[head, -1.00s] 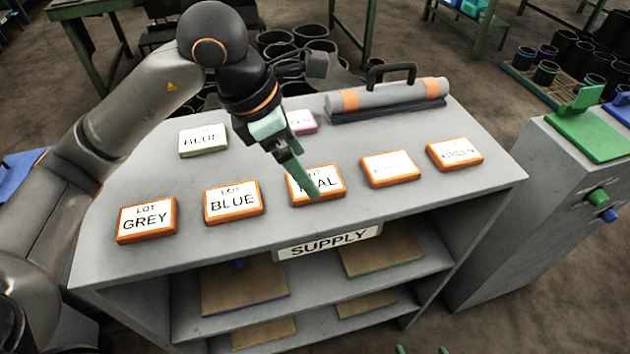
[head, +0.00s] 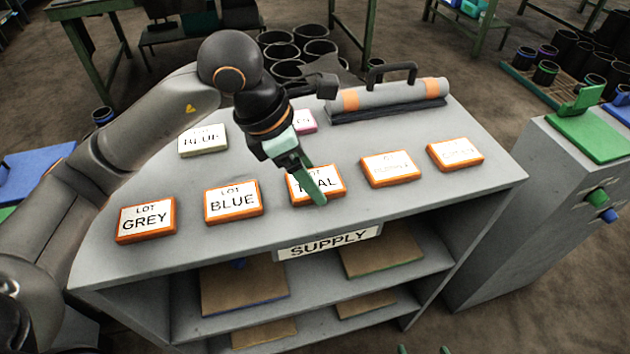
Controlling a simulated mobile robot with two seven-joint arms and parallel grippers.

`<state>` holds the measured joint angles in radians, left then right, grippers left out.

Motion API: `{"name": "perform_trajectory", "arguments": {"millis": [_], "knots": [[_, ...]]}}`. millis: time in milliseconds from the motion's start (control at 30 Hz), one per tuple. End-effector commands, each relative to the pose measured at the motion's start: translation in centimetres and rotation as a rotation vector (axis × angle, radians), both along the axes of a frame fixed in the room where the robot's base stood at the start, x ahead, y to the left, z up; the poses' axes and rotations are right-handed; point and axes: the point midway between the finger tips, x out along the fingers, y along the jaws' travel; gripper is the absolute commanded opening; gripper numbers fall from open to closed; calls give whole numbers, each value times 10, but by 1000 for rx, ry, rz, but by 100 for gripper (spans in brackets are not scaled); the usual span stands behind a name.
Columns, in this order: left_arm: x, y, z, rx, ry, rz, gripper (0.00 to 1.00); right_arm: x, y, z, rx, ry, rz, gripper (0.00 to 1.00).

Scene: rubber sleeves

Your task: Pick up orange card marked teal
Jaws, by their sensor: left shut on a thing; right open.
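The orange card marked TEAL (head: 333,183) lies in the middle of the front row on the grey shelf top, its label partly covered by a green finger. My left gripper (head: 316,194) comes down over this card from behind and is shut on it. The card still appears at the height of its neighbours; I cannot tell whether it is clear of the surface. My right gripper (head: 423,350) shows only as two green fingertips, apart and empty, at the bottom edge.
Orange cards GREY (head: 146,220) and BLUE (head: 233,202) lie to the left, two more (head: 391,169) (head: 455,154) to the right. A SUPPLY sign (head: 330,242) is on the front edge.

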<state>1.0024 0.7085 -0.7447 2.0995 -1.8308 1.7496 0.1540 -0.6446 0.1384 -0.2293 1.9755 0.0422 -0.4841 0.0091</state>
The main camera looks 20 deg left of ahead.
Motion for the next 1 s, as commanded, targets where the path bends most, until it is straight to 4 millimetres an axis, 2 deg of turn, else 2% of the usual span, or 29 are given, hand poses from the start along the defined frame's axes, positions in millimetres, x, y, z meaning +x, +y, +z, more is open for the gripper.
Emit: {"name": "perform_trajectory", "arguments": {"millis": [33, 200, 467, 600, 767, 1000], "knots": [[0, 0, 0, 1, -1, 0, 38, 0, 0, 0, 0, 0, 0, 100], [0, 0, 0, 0, -1, 0, 21, 0, 0, 0, 0, -1, 0, 100], [0, 0, 2, 0, -1, 0, 21, 0, 0, 0, 0, -1, 1, 100], [1, 0, 10, -1, -4, 1, 21, 0, 0, 0, 0, -1, 1, 100], [1, 0, 35, -1, -7, 0, 21, 0, 1, 0, 1, 0, 2, 100], [4, -50, 92, -2, -7, -6, 21, 0, 0, 5, 0, -4, 0, 100]]}}
